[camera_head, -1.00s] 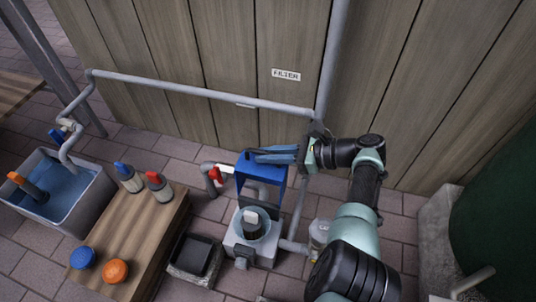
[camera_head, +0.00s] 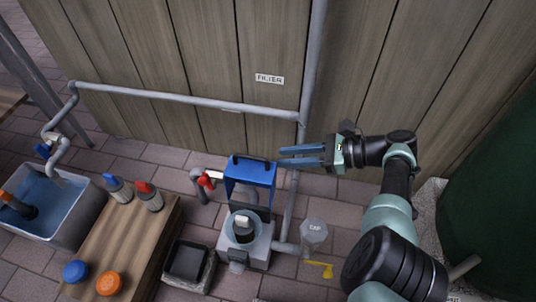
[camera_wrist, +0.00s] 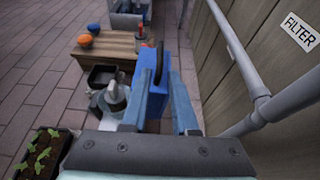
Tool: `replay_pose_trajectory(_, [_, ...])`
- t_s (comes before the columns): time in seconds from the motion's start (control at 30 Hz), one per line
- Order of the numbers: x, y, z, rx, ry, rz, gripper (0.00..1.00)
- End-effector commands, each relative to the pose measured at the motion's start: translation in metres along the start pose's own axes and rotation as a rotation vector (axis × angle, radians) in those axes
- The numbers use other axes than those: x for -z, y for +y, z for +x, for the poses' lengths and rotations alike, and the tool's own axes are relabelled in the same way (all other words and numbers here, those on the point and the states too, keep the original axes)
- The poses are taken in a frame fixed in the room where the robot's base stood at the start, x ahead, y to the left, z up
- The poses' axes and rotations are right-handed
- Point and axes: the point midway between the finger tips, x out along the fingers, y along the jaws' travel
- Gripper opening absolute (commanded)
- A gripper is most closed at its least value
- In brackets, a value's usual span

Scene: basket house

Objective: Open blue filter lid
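The blue filter lid (camera_head: 250,172) stands raised, roughly upright, behind the grey filter housing (camera_head: 245,247), with a dark handle (camera_head: 252,160) along its top edge. The housing's round opening shows, with a white-topped piece (camera_head: 243,222) in it. My gripper (camera_head: 281,156) is just right of the lid's top, its two blue fingers pointing left with a gap between them. It looks open and empty. In the wrist view the lid (camera_wrist: 164,50) and its black handle (camera_wrist: 159,62) are just ahead of the fingers; whether they touch is unclear.
A grey vertical pipe (camera_head: 312,80) and wooden wall (camera_head: 215,60) stand close behind. A red-handled valve (camera_head: 207,181) is left of the lid. A cap plate (camera_head: 314,232) and yellow item (camera_head: 319,267) lie right of the housing. A dark tray (camera_head: 187,262) and wooden bench (camera_head: 130,235) are left.

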Motion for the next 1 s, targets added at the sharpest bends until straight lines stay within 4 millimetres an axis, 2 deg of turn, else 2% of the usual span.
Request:
replay_pose_trajectory(0.1, [0.001, -0.001, -0.023, 0.003, 0.000, -0.001, 0.27])
replay_pose_trajectory(0.3, [0.002, 0.000, -0.041, 0.000, 0.001, -0.001, 0.27])
replay_pose_trajectory(1.0, [0.005, -0.004, -0.041, 0.010, 0.040, -0.044, 0.27])
